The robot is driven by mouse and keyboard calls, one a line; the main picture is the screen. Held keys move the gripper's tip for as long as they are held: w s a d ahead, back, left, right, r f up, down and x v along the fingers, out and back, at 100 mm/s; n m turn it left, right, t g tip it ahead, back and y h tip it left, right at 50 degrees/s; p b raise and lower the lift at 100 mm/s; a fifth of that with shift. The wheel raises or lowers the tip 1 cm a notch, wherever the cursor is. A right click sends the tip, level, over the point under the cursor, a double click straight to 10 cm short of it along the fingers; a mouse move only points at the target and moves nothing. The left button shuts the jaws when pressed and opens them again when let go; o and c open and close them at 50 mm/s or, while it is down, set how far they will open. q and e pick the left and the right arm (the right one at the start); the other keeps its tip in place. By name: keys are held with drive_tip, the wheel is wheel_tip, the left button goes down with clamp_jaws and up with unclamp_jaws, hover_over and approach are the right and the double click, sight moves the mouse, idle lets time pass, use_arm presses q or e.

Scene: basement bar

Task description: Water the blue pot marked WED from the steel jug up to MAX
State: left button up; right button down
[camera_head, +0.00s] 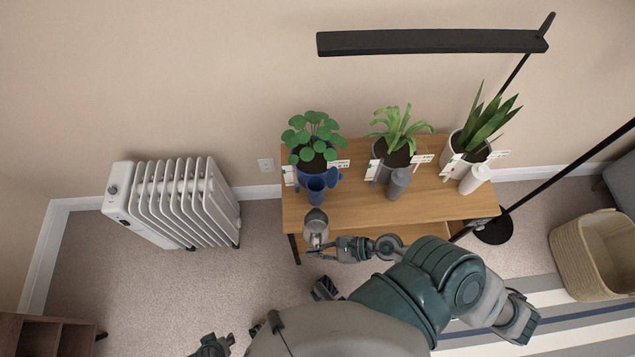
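The blue pot (303,177) stands at the left end of the wooden table and holds a round-leaved plant (313,135). A blue cup-like part (317,188) sits at its front. White markers with dark print stand beside the pot; the lettering is too small to read. The steel jug (316,223) is at the table's front edge, just in front of the blue cup, roughly upright. My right gripper (325,247) is at the jug's lower right side and appears shut on it; the exact contact is small. My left gripper (212,346) shows only partly at the bottom edge, away from the table.
The wooden table (440,208) also carries a grey pot (381,161) and a white pot (455,155), each with a plant and a front cup. A black lamp (430,41) overhangs. A white radiator (180,200) stands left, a woven basket (572,262) right.

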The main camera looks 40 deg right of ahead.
wheel_tip(320, 180, up, 5)
drive_tip(key=p, duration=0.4)
drive_tip(key=shift+f+p, duration=0.15)
drive_tip(key=shift+p, duration=0.15)
use_arm(q)
wheel_tip(320, 180, down, 14)
drive_tip(key=s, duration=0.2)
drive_tip(key=shift+s+r+g, duration=0.15)
drive_tip(key=shift+s+g, duration=0.05)
drive_tip(key=shift+g, duration=0.2)
drive_tip(key=shift+a, duration=0.1)
drive_tip(key=s+f, duration=0.1)
drive_tip(key=s+f+p, duration=0.1)
drive_tip(key=f, duration=0.1)
drive_tip(key=shift+a+f+p, duration=0.1)
drive_tip(key=shift+a+p, duration=0.1)
drive_tip(key=shift+p, duration=0.1)
use_arm(e)
drive_tip(key=w+d+r, duration=0.2)
drive_tip(key=w+r, duration=0.7)
drive_tip(key=w, duration=0.1)
drive_tip(key=w+d+r, duration=0.2)
drive_tip(key=w+r, duration=0.7)
drive_tip(key=w, duration=0.2)
drive_tip(key=shift+d, duration=0.3)
drive_tip(key=shift+n, duration=0.3)
use_arm(q)
drive_tip(key=shift+d, duration=0.1)
